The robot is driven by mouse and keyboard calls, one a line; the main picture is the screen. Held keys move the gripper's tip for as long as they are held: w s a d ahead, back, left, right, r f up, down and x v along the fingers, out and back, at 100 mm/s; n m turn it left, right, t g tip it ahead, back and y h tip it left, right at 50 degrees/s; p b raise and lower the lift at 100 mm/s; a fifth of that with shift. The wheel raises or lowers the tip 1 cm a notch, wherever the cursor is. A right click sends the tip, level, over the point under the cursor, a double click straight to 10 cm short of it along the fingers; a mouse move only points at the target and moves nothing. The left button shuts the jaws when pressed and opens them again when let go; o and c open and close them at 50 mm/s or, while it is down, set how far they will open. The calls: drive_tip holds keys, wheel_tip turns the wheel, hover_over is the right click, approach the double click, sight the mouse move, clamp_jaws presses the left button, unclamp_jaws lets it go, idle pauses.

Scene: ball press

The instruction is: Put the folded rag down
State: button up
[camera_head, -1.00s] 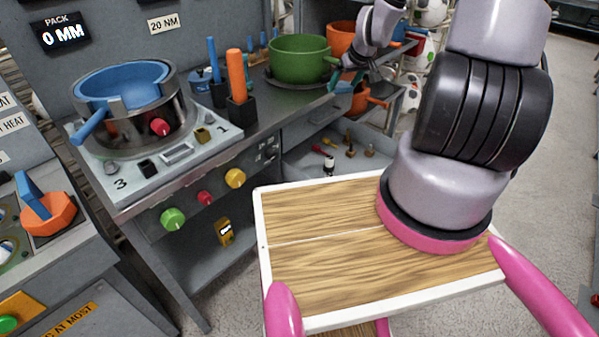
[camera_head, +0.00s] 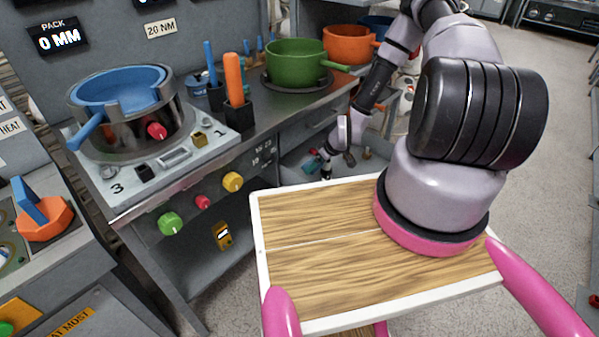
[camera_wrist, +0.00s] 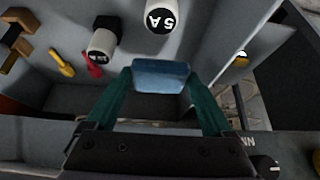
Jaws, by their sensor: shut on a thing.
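The folded rag (camera_wrist: 160,75) is a small blue pad. In the wrist view it sits between the tips of the two teal fingers of my gripper (camera_wrist: 160,82), which is shut on it. Below it in that view is a grey tray-like space with several small items. In the head view my gripper (camera_head: 326,152) is low, at the grey lower shelf (camera_head: 294,162) under the bench with the pots. The rag cannot be made out clearly there. Whether it touches the shelf cannot be told.
Head view: a green pot (camera_head: 296,62) and orange pot (camera_head: 348,44) stand above; a wooden-topped surface (camera_head: 310,230) is in front.

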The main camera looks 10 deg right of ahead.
wheel_tip(320, 180, down, 6)
drive_tip(key=shift+f, duration=0.25)
drive_tip(key=w+a, duration=0.2)
drive_tip(key=w, duration=0.1)
drive_tip(key=shift+f, duration=0.15)
drive_tip(key=w+a, duration=0.2)
drive_tip(key=w, duration=0.1)
drive_tip(key=shift+w+a, duration=0.15)
drive_tip(key=shift+a, duration=0.15)
drive_tip(key=shift+w+a+f, duration=0.1)
drive_tip(key=shift+f, duration=0.5)
drive_tip(key=o, duration=1.1)
drive_tip(key=shift+f, duration=0.1)
drive_tip(key=shift+c, duration=0.2)
